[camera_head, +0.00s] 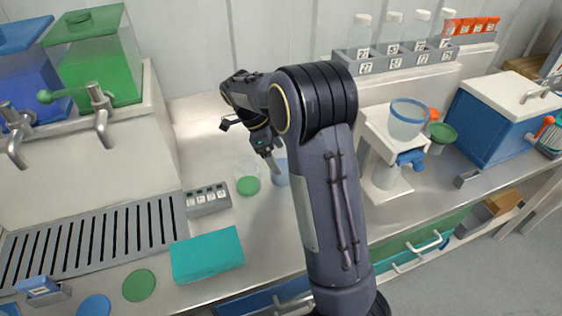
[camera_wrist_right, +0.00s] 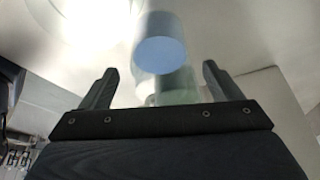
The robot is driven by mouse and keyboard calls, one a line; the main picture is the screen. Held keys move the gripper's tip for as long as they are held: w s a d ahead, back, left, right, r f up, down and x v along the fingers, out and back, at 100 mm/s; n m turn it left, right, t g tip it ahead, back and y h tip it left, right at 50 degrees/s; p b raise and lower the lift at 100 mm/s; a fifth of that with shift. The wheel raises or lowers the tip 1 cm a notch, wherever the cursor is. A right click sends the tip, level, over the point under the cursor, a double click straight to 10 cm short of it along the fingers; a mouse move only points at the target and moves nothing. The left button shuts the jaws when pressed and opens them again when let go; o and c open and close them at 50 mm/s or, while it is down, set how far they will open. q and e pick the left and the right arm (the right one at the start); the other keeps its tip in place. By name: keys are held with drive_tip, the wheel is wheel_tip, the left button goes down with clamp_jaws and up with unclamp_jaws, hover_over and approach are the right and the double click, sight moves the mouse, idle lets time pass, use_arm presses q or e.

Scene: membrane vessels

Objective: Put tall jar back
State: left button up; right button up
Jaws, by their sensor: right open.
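Two clear jars stand on the counter near the middle of the head view: one with a green bottom (camera_head: 247,178) and one with a bluish bottom (camera_head: 281,172). I cannot tell for sure which one is the tall jar. My right gripper (camera_head: 270,155) is just above and beside them, partly covering the bluish one. In the right wrist view my open right gripper (camera_wrist_right: 160,84) has a blue-bottomed jar (camera_wrist_right: 160,48) ahead, between the finger lines, with a greenish jar (camera_wrist_right: 176,86) below it in the picture. Contact cannot be seen. My left gripper is out of view.
A labelled grey block (camera_head: 207,201) and a teal box (camera_head: 207,254) are left of the jars. A bottle rack (camera_head: 398,60) stands behind. A white stand with a blue-rimmed cup (camera_head: 408,119) and a blue cooler (camera_head: 490,125) are right. A slotted drain (camera_head: 90,240) lies left.

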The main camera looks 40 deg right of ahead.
drive_tip(key=v, duration=0.7)
drive_tip(key=s+a+n+t+y, duration=0.2)
drive_tip(key=s+a+n, duration=0.3)
drive_tip(key=s+n, duration=0.3)
drive_tip(key=s+a+f+n+t+y, duration=0.1)
drive_tip(key=s+a+n+t+y, duration=0.2)
drive_tip(key=s+n, duration=0.5)
drive_tip(key=s+a+n+t+y, duration=0.2)
drive_tip(key=s+a+n+t, duration=0.1)
drive_tip(key=s+a+n, duration=0.3)
drive_tip(key=s+n, duration=0.2)
drive_tip(key=s, duration=0.1)
drive_tip(key=shift+s+a+f+t, duration=0.2)
drive_tip(key=shift+a+f+t, duration=0.05)
drive_tip(key=shift+a+t, duration=0.1)
